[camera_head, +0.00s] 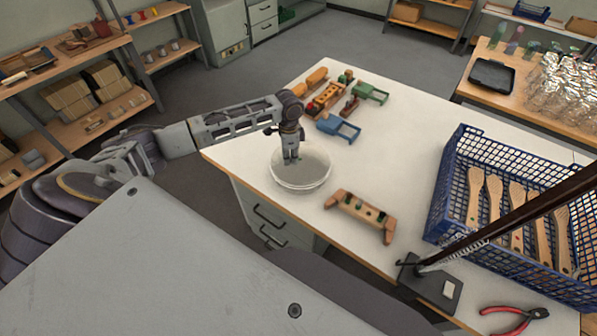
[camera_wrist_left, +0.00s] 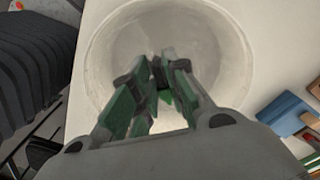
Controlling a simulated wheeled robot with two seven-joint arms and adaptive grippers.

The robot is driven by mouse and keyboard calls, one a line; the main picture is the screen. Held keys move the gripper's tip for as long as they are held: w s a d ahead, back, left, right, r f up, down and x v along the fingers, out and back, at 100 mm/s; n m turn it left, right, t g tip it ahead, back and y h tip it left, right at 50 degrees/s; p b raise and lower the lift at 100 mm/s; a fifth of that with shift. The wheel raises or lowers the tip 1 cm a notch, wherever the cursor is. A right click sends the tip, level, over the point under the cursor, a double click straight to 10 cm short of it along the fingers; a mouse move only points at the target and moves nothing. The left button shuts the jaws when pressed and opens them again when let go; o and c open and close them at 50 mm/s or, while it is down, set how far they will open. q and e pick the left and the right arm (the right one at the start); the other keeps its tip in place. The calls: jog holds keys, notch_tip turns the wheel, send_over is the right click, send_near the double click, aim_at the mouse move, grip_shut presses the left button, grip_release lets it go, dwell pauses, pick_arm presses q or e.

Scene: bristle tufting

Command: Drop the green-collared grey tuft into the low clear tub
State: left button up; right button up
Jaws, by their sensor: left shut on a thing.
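The low clear tub (camera_head: 301,185) stands near the left edge of the white table; its round rim also shows in the left wrist view (camera_wrist_left: 235,40). My left gripper (camera_head: 291,160) points down over the tub, with its fingertips within the rim outline. In the left wrist view its fingers (camera_wrist_left: 160,80) are nearly together, shut on a small dark tuft with a green part (camera_wrist_left: 165,97). The fingers hide most of the tuft, and its grey bristles are hard to make out. The tub's visible floor looks empty. My right gripper is not in view.
A wooden block with holes (camera_head: 360,208) lies right of the tub. Behind are blue (camera_head: 338,127), green (camera_head: 370,92) and orange holders. A blue crate (camera_head: 440,205) of wooden handles, a dark lever tool (camera_head: 430,283) and red pliers (camera_head: 515,318) are at right. The table's middle is clear.

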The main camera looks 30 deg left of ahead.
pick_arm(q)
jog(key=o, duration=0.8)
jog(key=shift+r, duration=6)
jog(key=shift+f, duration=0.1)
